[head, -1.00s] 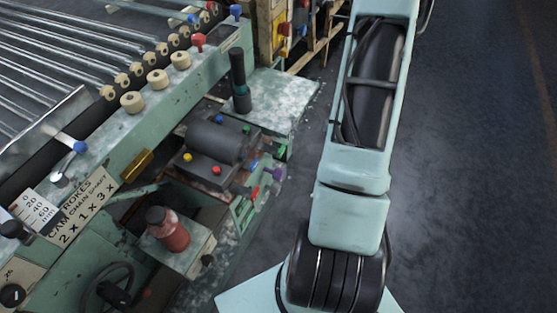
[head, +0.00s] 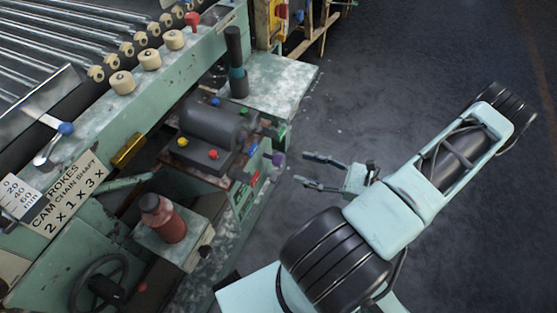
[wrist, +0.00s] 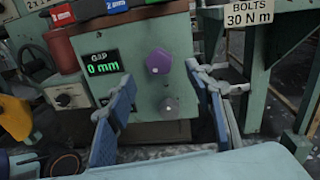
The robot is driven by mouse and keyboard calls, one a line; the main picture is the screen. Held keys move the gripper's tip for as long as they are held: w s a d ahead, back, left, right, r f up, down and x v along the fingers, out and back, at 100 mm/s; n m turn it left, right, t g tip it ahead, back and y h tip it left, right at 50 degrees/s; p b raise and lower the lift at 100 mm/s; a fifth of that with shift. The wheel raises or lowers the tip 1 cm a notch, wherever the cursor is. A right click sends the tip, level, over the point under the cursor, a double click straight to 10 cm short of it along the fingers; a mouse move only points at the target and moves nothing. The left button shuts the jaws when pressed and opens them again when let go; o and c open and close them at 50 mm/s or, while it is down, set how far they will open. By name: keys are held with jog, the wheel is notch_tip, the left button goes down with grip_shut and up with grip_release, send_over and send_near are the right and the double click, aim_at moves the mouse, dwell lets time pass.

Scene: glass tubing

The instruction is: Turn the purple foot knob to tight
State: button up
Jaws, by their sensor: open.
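The purple foot knob (wrist: 158,61) is a faceted round knob on the green panel, right of the gap display (wrist: 103,64), which reads 0 mm. In the head view the purple knob (head: 279,159) sticks out from the right side of the machine. My gripper (head: 302,168) is open and empty just right of it, its fingers pointing left at the machine. In the wrist view the blue-padded fingers of my gripper (wrist: 160,78) stand on either side of the purple knob, apart from it. The knob's tight mark cannot be made out.
A grey knob (wrist: 169,105) sits just below the purple one. A "BOLTS 30 N m" sign (wrist: 249,14) hangs on a green frame at right. A red bottle (head: 163,219) and a grey motor (head: 209,126) stand on the machine. The floor to the right is clear.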

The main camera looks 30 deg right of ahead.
aim_at(278, 161)
jog(key=x, duration=0.9)
jog(key=shift+s, duration=0.1)
jog(key=shift+c, duration=0.5)
jog(key=c, duration=1.1)
